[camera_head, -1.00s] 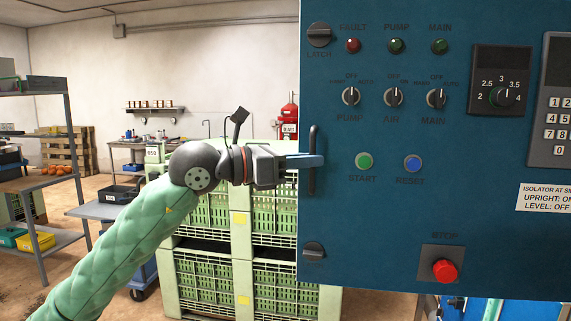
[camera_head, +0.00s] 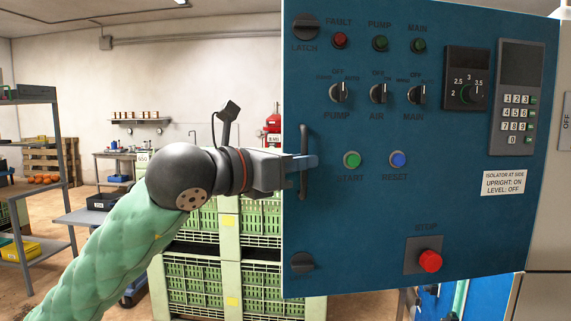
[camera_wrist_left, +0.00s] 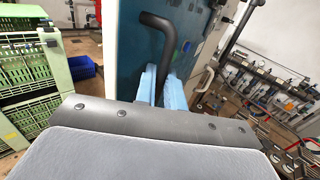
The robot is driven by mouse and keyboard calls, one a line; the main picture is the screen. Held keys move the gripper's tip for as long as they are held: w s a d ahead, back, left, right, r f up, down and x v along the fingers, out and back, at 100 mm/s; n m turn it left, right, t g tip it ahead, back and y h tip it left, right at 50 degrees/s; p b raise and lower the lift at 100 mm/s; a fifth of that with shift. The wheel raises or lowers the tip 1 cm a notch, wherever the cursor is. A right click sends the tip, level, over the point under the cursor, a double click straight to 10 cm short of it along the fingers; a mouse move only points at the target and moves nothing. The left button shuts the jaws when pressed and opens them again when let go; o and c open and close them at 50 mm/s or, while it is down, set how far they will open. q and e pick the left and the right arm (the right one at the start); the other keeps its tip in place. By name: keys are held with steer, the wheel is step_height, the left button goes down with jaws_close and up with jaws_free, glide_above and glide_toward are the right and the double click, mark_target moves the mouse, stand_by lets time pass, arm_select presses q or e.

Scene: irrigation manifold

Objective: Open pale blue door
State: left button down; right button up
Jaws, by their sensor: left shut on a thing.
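The door (camera_head: 440,215) fills the right of the head view as a strong blue panel with lamps, knobs and buttons. It stands ajar, its left edge nearer me than its right. Its black bar handle (camera_head: 304,150) is upright near the left edge. My left gripper (camera_head: 302,162) reaches in from the left and is shut on the handle. In the left wrist view its pale blue fingers (camera_wrist_left: 160,88) sit either side of the lower handle (camera_wrist_left: 165,45), partly hidden by the gripper body. My right gripper is not in view.
Black latches (camera_head: 305,27) sit at the door's upper and lower left corners. A red stop button (camera_head: 430,261) juts out low. The cream cabinet (camera_head: 550,240) is at the right. Green crates (camera_head: 190,285) stand behind my left arm. A grey shelf (camera_head: 60,170) stands far left.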

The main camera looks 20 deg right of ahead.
arm_select(q)
steer(key=shift+s+d, duration=0.1)
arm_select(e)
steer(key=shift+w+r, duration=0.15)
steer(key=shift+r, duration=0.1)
